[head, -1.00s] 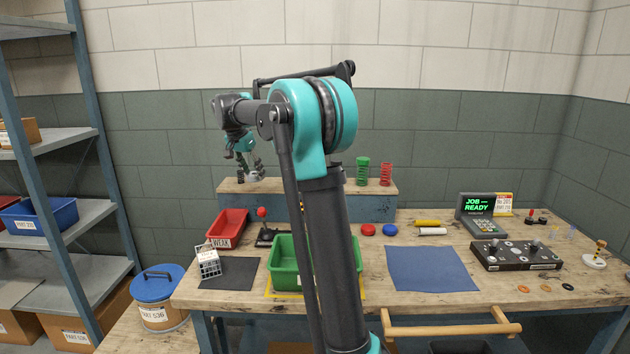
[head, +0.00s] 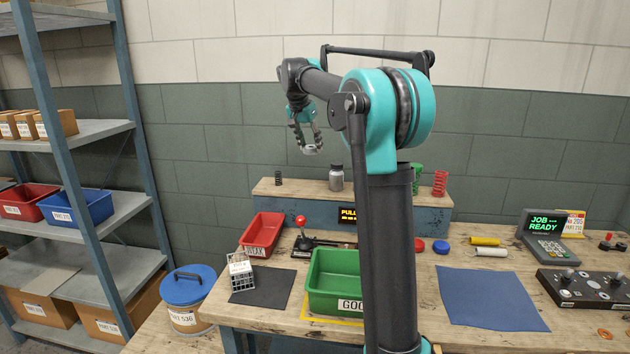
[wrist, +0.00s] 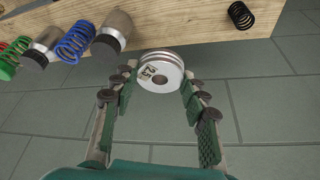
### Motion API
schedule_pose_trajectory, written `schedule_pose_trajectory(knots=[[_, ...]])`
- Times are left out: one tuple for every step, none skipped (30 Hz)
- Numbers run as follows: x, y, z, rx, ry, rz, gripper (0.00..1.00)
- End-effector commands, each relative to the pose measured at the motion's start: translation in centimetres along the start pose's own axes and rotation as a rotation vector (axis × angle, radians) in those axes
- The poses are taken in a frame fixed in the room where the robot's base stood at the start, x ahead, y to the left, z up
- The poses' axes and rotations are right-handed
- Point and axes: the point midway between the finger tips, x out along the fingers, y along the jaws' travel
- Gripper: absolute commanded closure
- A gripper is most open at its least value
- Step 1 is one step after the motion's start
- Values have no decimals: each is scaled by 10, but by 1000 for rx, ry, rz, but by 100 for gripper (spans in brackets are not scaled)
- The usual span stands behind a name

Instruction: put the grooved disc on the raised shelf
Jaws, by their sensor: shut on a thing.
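The grooved disc (wrist: 160,66) is silver, with a centre hole and a small marked label. It sits between the fingertips of my gripper (wrist: 158,80) in the wrist view, which is shut on it. In the head view my gripper (head: 309,143) holds the disc (head: 312,150) in the air, above the level of the raised shelf (head: 292,189). The shelf has a wooden top and a blue front, and stands at the back of the bench. In the wrist view the shelf's wooden surface (wrist: 200,33) is beyond the disc; I cannot tell the exact gap.
On the shelf stand a black spring (head: 278,178), a grey jar (head: 336,178) and a red spring (head: 440,183). The wrist view adds a blue spring (wrist: 76,41) and a second jar. Bare wood shows between the black spring and the grey jar.

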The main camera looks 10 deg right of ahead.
Motion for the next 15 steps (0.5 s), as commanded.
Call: schedule_pose_trajectory(knots=[[12, 0, 5, 0, 0, 0, 100], [19, 0, 8, 0, 0, 0, 100], [28, 0, 12, 0, 0, 0, 100], [34, 0, 14, 0, 0, 0, 100], [40, 0, 17, 0, 0, 0, 100], [48, 0, 20, 0, 0, 0, 100], [54, 0, 22, 0, 0, 0, 100], [59, 0, 24, 0, 0, 0, 100], [65, 0, 27, 0, 0, 0, 100], [69, 0, 28, 0, 0, 0, 100], [72, 0, 30, 0, 0, 0, 100], [75, 0, 31, 0, 0, 0, 100], [77, 0, 32, 0, 0, 0, 100], [78, 0, 32, 0, 0, 0, 100], [80, 0, 33, 0, 0, 0, 100]])
